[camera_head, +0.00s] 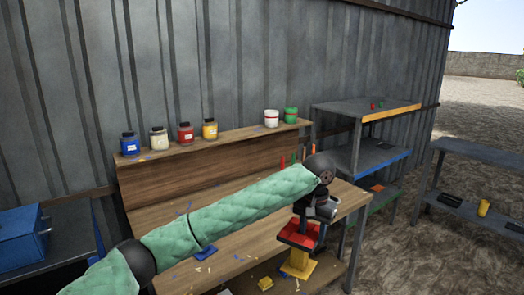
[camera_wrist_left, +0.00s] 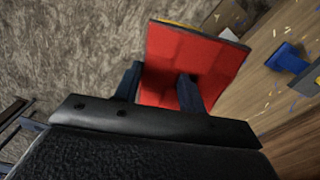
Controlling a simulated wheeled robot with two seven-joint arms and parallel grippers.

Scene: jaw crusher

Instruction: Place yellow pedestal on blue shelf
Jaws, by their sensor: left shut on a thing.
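My left gripper (camera_head: 303,222) is at the front right of the wooden workbench, pointing down. It is shut on a pedestal with a red top (camera_head: 298,234) and a yellow stem and base (camera_head: 297,265). In the left wrist view the red plate (camera_wrist_left: 180,75) sits between the fingers (camera_wrist_left: 160,85), with a little yellow showing past its far edge. The pedestal looks roughly upright; I cannot tell whether its base touches anything. The blue shelf (camera_head: 385,158) is the blue-edged middle level of the rack to the right. My right gripper is not in view.
The rack's orange-edged top level (camera_head: 366,110) hangs over the blue shelf. A dark object lies on its green-edged lowest level (camera_head: 378,194). Jars stand along the workbench's back ledge (camera_head: 240,134). Another table (camera_head: 490,160) stands at right, with ground between.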

